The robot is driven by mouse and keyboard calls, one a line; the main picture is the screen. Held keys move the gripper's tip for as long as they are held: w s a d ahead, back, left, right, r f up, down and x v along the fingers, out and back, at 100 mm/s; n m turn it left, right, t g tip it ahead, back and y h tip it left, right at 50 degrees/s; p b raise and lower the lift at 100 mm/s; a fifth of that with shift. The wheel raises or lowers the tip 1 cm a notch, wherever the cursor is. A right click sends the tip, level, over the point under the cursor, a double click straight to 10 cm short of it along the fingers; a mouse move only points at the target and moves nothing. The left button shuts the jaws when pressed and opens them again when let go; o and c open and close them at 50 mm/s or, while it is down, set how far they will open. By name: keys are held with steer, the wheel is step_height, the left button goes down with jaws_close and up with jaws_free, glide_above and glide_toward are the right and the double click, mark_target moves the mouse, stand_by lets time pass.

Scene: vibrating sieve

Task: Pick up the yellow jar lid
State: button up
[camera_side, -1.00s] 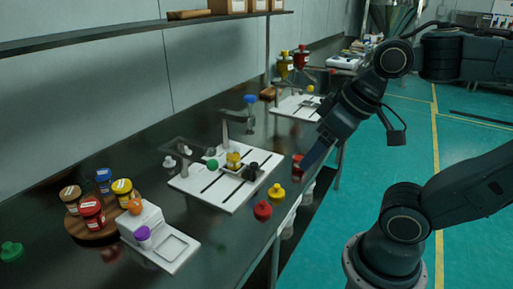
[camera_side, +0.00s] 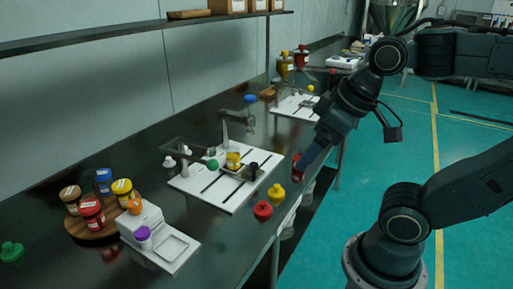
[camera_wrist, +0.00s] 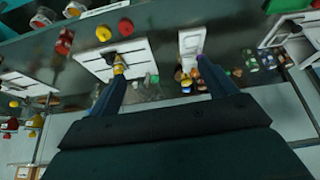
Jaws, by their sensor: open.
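The yellow jar lid (camera_side: 276,192) lies on the dark bench near its front edge, just beyond the red lid (camera_side: 262,210). In the wrist view a yellow-orange lid (camera_wrist: 103,33), likely the same one, shows at upper left beside the red lid (camera_wrist: 126,27). My gripper (camera_side: 300,170) is tilted above the bench's front edge, to the right of and higher than the yellow lid, apart from it. Its two fingers are spread with nothing between them in the wrist view (camera_wrist: 161,75).
A white slotted board (camera_side: 205,193) with a small metal stand and a yellow jar sits behind the lids. A white scale (camera_side: 178,252) with a purple-lidded jar, and a round wooden rack (camera_side: 95,238) of jars, stand at left. A shelf (camera_side: 120,32) runs above the bench.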

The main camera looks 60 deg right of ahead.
steer(key=w+d+f+n+g, duration=0.2)
steer(key=w+d+f+n, duration=0.1)
steer(key=w+d+n, duration=0.3)
steer(key=w+d+f+n+g, duration=0.1)
steer(key=w+d+f+n, duration=0.15)
steer(key=w+d, duration=0.45)
steer(key=w+d+f+n+g, duration=0.1)
steer(key=w+d+f+n, duration=0.2)
steer(key=d+f, duration=0.3)
steer(key=w+d+f+n+g, duration=0.1)
steer(key=w+d+f+n, duration=0.2)
steer(key=f, duration=0.7)
steer(key=d+n, duration=0.2)
steer(key=n, duration=0.1)
steer(key=shift+w+d+g, duration=0.15)
steer(key=shift+d+g, duration=0.15)
steer(key=shift+d, duration=0.1)
steer(key=shift+f, duration=0.1)
glide_above(277, 190)
steer(key=shift+w+d+f, duration=0.1)
steer(key=shift+d+f, duration=0.05)
steer(key=shift+f, duration=1.25)
steer(key=shift+w+d+f, duration=0.1)
steer(key=shift+w+f, duration=0.05)
steer(key=shift+f, duration=1.2)
steer(key=shift+w+d+f, duration=0.1)
steer(key=shift+d+f, duration=0.05)
steer(key=shift+f, duration=1.25)
